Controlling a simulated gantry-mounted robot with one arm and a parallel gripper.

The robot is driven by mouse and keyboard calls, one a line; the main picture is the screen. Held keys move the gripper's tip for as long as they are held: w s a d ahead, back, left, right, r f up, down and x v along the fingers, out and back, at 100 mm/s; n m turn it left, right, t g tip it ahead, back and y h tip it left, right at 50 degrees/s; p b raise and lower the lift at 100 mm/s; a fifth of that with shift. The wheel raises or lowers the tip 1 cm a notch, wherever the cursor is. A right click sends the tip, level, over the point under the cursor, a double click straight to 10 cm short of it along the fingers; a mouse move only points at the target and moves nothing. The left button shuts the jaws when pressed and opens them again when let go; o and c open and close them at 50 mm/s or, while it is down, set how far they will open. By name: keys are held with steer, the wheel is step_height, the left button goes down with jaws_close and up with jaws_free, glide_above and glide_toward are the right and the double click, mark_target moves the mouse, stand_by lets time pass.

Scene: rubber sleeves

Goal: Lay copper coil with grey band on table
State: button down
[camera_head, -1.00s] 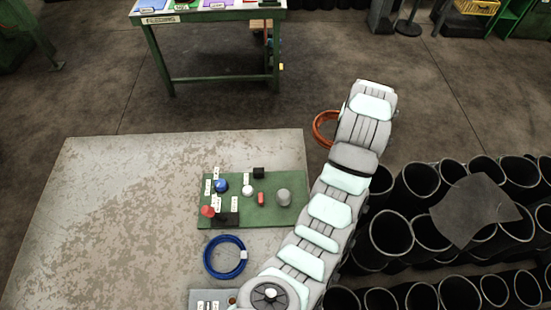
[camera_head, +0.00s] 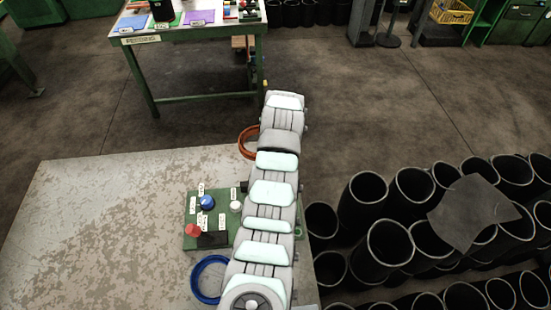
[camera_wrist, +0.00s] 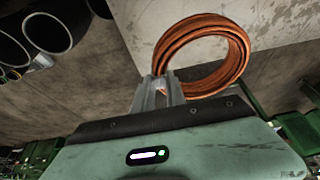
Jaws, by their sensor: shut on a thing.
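The copper coil (camera_head: 243,137) is an orange-brown ring held off the end of my arm, in the air near the back right edge of the worn pale table (camera_head: 100,205). It shows large in the wrist view (camera_wrist: 166,48), tilted, with the table's corner behind it. My gripper (camera_wrist: 163,86) is shut on the coil's near side. A small pale grey patch, likely its band, shows between the fingers. In the head view my arm hides the fingers and part of the coil.
On the table are a green board (camera_head: 188,231) with knobs and labels, and a blue coil (camera_head: 197,277). The table's left half is clear. Black sleeves (camera_head: 388,243) stand at right.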

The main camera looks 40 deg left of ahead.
steer(key=shift+w+f+b, duration=0.1)
steer(key=shift+f+b, duration=0.25)
steer(key=shift+f, duration=5.25)
steer(key=shift+f, duration=0.15)
steer(key=c, duration=1.4)
jaws_free()
steer(key=shift+o, duration=0.2)
steer(key=shift+d+r+p, duration=0.15)
steer(key=shift+r+p, duration=0.15)
steer(key=shift+r, duration=0.5)
steer(key=v, duration=1)
steer(key=shift+s+r+p, duration=0.2)
steer(key=shift+s+p, duration=0.1)
steer(key=shift+d, duration=0.1)
